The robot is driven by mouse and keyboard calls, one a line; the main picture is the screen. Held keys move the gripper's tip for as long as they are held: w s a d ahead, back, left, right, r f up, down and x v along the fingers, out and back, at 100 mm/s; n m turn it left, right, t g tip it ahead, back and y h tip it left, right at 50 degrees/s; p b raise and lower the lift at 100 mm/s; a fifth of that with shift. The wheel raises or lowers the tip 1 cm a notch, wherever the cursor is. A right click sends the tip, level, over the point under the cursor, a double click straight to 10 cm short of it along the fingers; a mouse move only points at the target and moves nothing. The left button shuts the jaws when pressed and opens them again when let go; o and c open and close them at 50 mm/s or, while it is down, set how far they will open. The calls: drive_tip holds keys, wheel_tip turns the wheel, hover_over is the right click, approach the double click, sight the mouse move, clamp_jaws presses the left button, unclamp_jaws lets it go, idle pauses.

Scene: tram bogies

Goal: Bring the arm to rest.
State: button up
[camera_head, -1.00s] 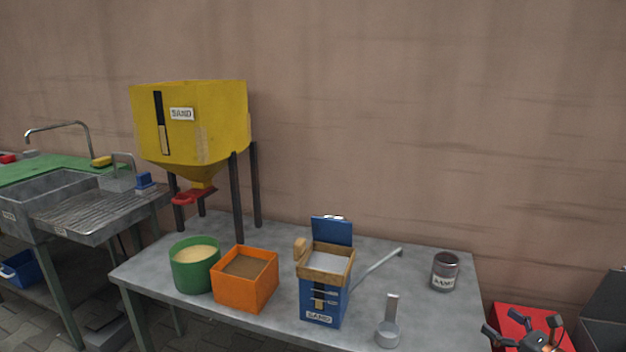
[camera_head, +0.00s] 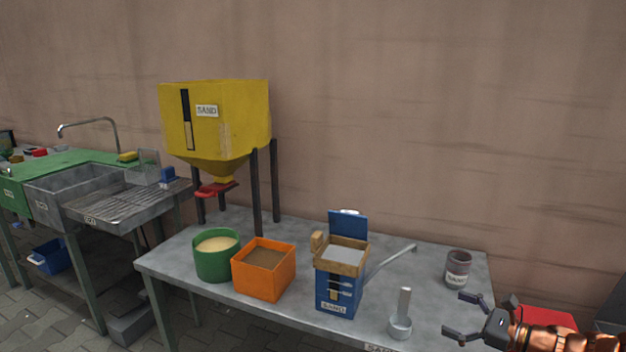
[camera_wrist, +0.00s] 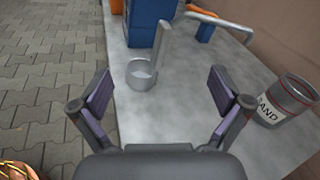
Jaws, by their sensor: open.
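My gripper (camera_head: 468,316) is at the lower right of the head view, above the right end of the grey table (camera_head: 205,311). It is open, and nothing is between its fingers. In the wrist view my gripper (camera_wrist: 160,95) shows both fingers spread apart. A metal scoop (camera_head: 401,318) with an upright handle stands on the table to the left of the gripper. It also shows in the wrist view (camera_wrist: 141,72), beyond the fingers. A grey can labelled SAND (camera_head: 458,267) stands behind the gripper, and in the wrist view (camera_wrist: 284,100) it is right of the right finger.
A blue SAND box (camera_head: 338,290) with its lid up, an orange bin (camera_head: 262,277) and a green tub (camera_head: 214,262) stand on the table. A yellow hopper (camera_head: 225,125) stands behind them. A sink (camera_head: 75,195) is at left. A red box (camera_head: 548,318) is at right.

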drive_tip(key=s+a+r+n+g, duration=0.1)
drive_tip(key=s+a+n+g, duration=0.5)
drive_tip(key=a, duration=0.5)
drive_tip(key=s+a+r+n+g, duration=0.2)
drive_tip(key=s+a+n+g, duration=0.35)
drive_tip(key=s+a, duration=0.35)
drive_tip(key=s+f+n+g+h, duration=0.25)
drive_tip(key=s+n+h, duration=0.7)
drive_tip(key=s, duration=0.75)
drive_tip(key=s+d+n+h, duration=0.2)
drive_tip(key=s+d+h, duration=0.1)
drive_tip(key=s+d, duration=0.15)
wheel_tip(320, 180, up, 24)
drive_tip(key=t+p, duration=0.1)
drive_tip(key=p, duration=2.1)
drive_tip(key=shift+s+d+r+n, duration=0.25)
drive_tip(key=shift+s+n, duration=0.05)
drive_tip(key=shift+s, duration=0.15)
